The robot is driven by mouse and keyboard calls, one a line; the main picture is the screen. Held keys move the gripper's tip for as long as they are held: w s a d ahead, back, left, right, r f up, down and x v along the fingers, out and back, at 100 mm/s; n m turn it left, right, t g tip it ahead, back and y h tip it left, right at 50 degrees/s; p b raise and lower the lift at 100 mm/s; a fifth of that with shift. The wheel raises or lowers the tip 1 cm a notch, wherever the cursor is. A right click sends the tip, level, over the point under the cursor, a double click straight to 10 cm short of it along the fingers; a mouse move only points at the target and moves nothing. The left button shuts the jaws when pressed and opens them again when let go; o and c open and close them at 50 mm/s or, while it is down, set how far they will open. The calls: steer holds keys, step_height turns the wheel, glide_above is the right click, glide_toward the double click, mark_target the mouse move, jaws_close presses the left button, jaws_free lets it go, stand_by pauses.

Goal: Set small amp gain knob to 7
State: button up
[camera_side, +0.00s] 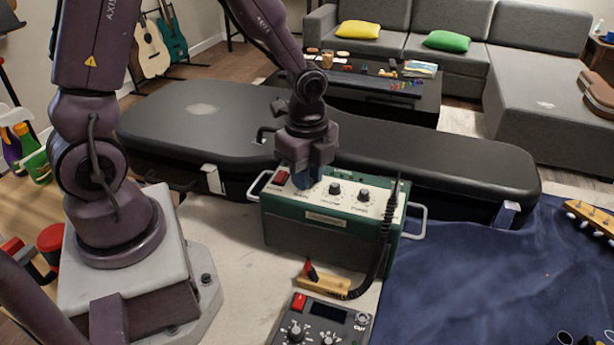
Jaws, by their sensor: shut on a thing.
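The small amp is a green box with a dark front and a pale top panel (374,198), standing upright on the bench in front of the black guitar case. Two black knobs show on the panel, a middle knob (335,188) and a right knob (363,194). A red switch (281,177) sits at the panel's left end. My gripper (306,181) points down onto the panel between the switch and the middle knob. It is shut on the leftmost knob, the gain knob, which its fingers hide. The knob's pointer and setting cannot be read.
The black guitar case (430,160) lies close behind the amp. A coiled black cable (385,240) hangs at its right front. A wooden block (327,283) and a dark pedal (321,325) lie in front. A blue cloth (470,270) covers the right side.

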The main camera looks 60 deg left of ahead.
steer(key=o, duration=0.4)
steer(key=shift+r, duration=0.1)
steer(key=shift+r, duration=3.4)
step_height(320, 180, up, 6)
